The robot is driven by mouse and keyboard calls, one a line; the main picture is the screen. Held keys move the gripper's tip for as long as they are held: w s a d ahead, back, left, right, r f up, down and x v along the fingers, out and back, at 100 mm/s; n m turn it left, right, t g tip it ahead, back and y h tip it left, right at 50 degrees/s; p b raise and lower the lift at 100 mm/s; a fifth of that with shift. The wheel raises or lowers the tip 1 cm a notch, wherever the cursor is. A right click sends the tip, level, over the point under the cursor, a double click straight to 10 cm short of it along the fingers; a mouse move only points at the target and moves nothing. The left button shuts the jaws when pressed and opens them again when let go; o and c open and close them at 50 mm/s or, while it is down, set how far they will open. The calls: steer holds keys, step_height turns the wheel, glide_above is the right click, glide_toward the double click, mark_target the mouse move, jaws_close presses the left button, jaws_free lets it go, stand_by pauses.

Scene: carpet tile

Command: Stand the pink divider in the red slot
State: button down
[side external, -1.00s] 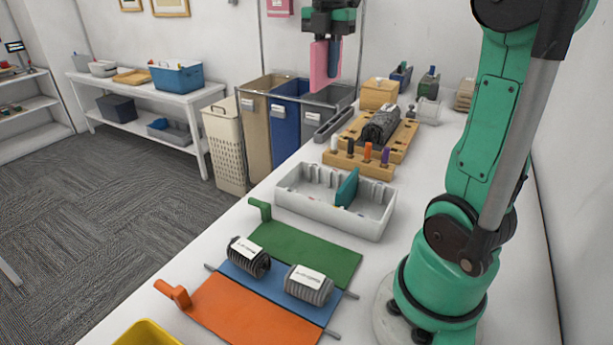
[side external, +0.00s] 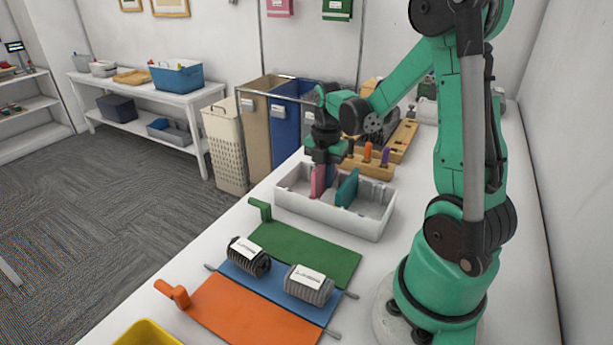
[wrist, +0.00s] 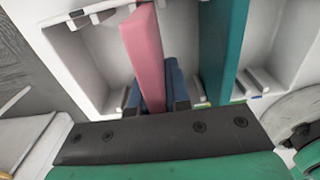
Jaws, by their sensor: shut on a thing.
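The pink divider (side external: 317,182) is held upright by my gripper (side external: 325,176), its lower part down inside the white tray (side external: 330,218). My gripper is shut on it with its blue fingers. In the wrist view the pink divider (wrist: 145,55) stands between the fingers of my gripper (wrist: 156,90), left of the teal divider. The teal divider (side external: 347,187) stands in the tray to the right of the pink one; it also shows in the wrist view (wrist: 222,45). The red slot mark is not visible, and whether the pink divider's lower edge is seated cannot be told.
A wooden peg block (side external: 366,162) stands just behind the tray. In front lie a green mat (side external: 305,252), a blue mat and an orange mat (side external: 245,310), with two ribbed cylinders (side external: 309,284) on the blue one. Laundry bins (side external: 254,125) stand left of the table.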

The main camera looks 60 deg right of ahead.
steer(key=shift+f, duration=1.35)
steer(key=shift+f, duration=0.1)
steer(key=c, duration=0.9)
jaws_free()
steer(key=shift+o, duration=0.2)
